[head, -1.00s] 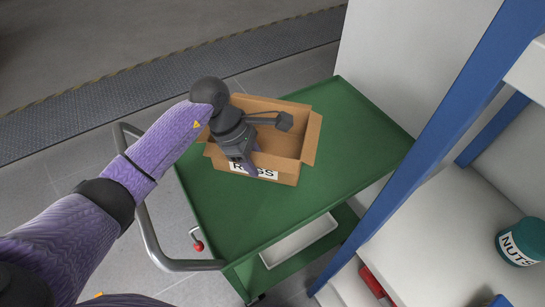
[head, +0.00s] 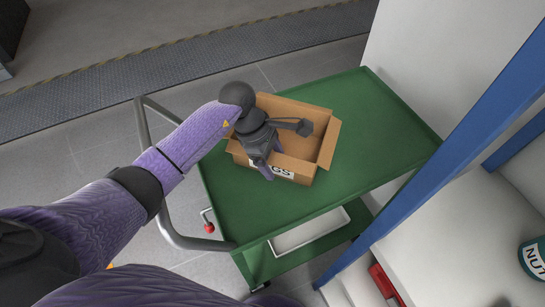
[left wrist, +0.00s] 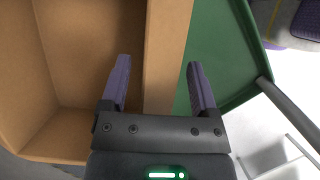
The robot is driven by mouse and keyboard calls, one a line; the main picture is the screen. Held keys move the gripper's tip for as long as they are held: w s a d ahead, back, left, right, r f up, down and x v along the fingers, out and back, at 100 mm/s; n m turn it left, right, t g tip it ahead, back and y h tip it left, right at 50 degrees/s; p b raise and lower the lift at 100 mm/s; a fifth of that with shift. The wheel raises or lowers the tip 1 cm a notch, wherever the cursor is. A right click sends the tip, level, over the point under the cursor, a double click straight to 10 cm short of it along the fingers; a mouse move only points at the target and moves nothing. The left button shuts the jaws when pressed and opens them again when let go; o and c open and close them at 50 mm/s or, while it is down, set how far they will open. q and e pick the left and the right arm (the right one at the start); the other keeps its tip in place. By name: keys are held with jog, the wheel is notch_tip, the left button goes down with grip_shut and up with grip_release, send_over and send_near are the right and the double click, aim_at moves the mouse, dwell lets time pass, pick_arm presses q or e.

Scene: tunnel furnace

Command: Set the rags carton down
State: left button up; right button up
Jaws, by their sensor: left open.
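The rags carton (head: 327,152) is an open-topped brown cardboard box on the green cart top (head: 385,130). It appears upright and flat on the surface. Its white label (head: 284,172) shows "GS"; my gripper hides the rest. My left gripper (head: 269,160) is open at the near wall of the carton. In the left wrist view, the open fingers (left wrist: 158,66) straddle the carton wall (left wrist: 167,50), one inside and one outside, with gaps on both sides. The carton's inside (left wrist: 85,50) looks empty where visible. My right gripper is not in view.
The cart has a grey handle (head: 150,185) and a red knob (head: 209,228) at the left. Green surface is free right of and in front of the carton. A blue-framed rack (head: 445,140) stands at right, holding a teal nuts container (head: 534,258) and a red object (head: 382,281).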

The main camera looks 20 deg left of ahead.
pick_arm(q)
jog(key=shift+r, duration=0.2)
jog(key=p+v, duration=0.2)
jog(key=v, duration=0.9)
jog(key=shift+a+r+p, duration=0.1)
jog(key=shift+p, duration=0.25)
jog(key=shift+a+r, duration=0.15)
jog(key=shift+r, duration=0.15)
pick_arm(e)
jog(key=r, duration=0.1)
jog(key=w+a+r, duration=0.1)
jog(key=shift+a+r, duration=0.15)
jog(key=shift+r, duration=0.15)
